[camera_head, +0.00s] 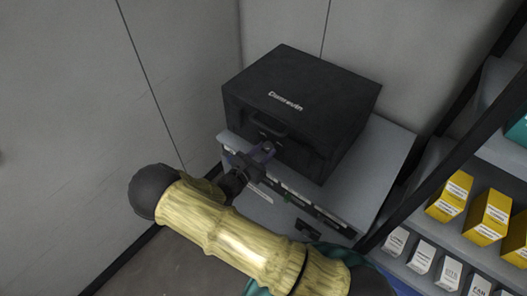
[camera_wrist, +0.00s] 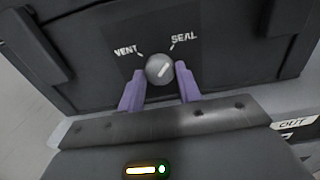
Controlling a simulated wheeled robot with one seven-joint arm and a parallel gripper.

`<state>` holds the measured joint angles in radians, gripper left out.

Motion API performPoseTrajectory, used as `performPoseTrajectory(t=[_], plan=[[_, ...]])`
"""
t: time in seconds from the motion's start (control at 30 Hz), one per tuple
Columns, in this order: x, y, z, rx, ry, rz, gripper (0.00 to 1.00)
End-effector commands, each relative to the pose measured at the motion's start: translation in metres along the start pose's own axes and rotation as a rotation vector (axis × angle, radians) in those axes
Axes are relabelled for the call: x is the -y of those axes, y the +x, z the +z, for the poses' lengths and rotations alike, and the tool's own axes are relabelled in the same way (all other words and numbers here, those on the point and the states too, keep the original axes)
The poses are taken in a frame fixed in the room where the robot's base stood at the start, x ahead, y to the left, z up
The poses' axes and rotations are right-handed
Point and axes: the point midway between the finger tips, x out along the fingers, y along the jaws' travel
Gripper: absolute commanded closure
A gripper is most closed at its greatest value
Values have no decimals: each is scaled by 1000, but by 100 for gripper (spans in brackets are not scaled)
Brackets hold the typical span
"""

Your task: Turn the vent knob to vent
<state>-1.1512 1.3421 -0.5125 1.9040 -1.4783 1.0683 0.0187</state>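The vent knob (camera_wrist: 159,69) is a small grey ball-like knob on the front of a black case (camera_head: 300,98). "VENT" is lettered to its upper left and "SEAL" to its upper right. Whether either finger touches the knob is hard to tell. In the head view my gripper is at the case front and hides the knob.
The case stands on a grey cabinet top (camera_head: 390,143) with a labelled front edge. A shelf at the right holds yellow boxes (camera_head: 488,215) and white boxes (camera_head: 422,256), with a dark post before it. Plain wall panels (camera_head: 75,120) lie left; floor there is free.

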Motion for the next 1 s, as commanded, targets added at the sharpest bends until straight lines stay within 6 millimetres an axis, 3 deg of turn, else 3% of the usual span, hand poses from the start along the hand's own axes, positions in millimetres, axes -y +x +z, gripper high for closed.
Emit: performPoseTrajectory(t=[0.03, 0.1, 0.13, 0.57, 1.0], plan=[[0, 0, 0, 0, 0, 0, 76], [0, 0, 0, 0, 0, 0, 89], [0, 0, 0, 0, 0, 0, 91], [0, 0, 1, 0, -60, 1, 91], [0, 0, 3, 2, -366, 1, 91]])
